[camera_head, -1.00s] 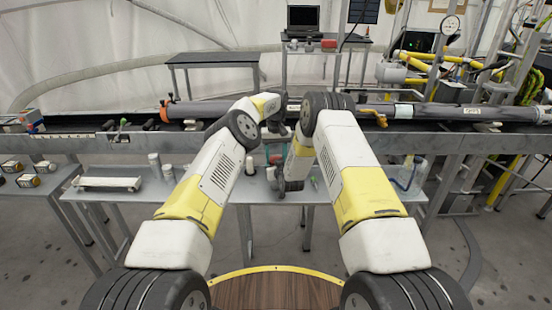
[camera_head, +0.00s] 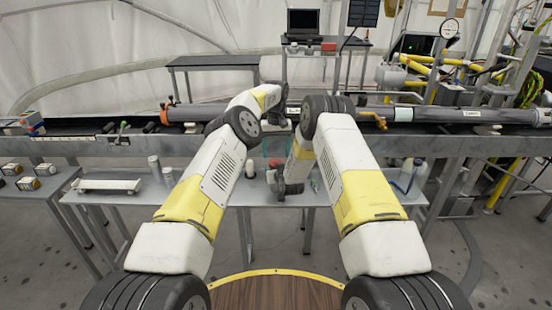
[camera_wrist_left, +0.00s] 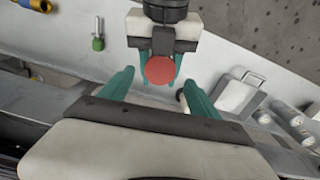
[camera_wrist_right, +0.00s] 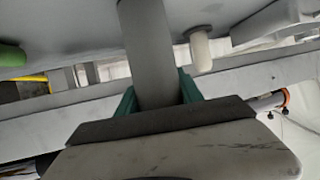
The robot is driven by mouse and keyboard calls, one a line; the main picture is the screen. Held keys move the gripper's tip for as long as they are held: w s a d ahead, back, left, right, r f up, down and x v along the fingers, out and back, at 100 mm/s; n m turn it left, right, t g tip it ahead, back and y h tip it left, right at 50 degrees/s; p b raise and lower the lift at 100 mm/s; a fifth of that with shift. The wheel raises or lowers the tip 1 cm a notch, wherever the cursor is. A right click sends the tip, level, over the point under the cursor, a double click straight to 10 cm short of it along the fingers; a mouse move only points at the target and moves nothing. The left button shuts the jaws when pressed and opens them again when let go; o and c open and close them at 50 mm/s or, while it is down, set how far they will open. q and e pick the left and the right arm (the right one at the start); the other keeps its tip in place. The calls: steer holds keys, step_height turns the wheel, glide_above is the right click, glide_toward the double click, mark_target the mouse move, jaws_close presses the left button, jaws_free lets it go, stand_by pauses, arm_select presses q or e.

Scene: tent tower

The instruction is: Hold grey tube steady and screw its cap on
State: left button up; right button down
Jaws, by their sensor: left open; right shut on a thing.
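The grey tube (camera_wrist_right: 148,45) is held between the teal fingers of my right gripper (camera_wrist_right: 157,85), which is shut on it. In the left wrist view a round red cap (camera_wrist_left: 160,70) faces the camera, in front of the right gripper's fingers. Whether it is seated on the tube cannot be told there, as the tube behind it is hidden. My left gripper (camera_wrist_left: 158,80) is open, with its teal fingers on either side of the cap and apart from it. In the head view the arms hide most of both grippers.
A grey table (camera_head: 120,205) lies below, with a white tray (camera_head: 107,186) and a white cylinder (camera_head: 250,167). A clear bottle (camera_head: 408,177) stands at the right end. A rail with a long grey pipe (camera_head: 440,114) runs behind. A green-handled tool (camera_wrist_left: 98,43) lies nearby.

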arm_select(q)
steer(key=shift+r, duration=0.1)
steer(key=shift+c, duration=0.4)
steer(key=shift+c, duration=1)
step_height(320, 180, up, 2)
steer(key=n, duration=0.3)
steer(key=shift+d+n, duration=0.1)
steer(key=shift+n, duration=0.3)
step_height(320, 180, up, 2)
steer(key=n, duration=0.4)
steer(key=shift+f, duration=4.05)
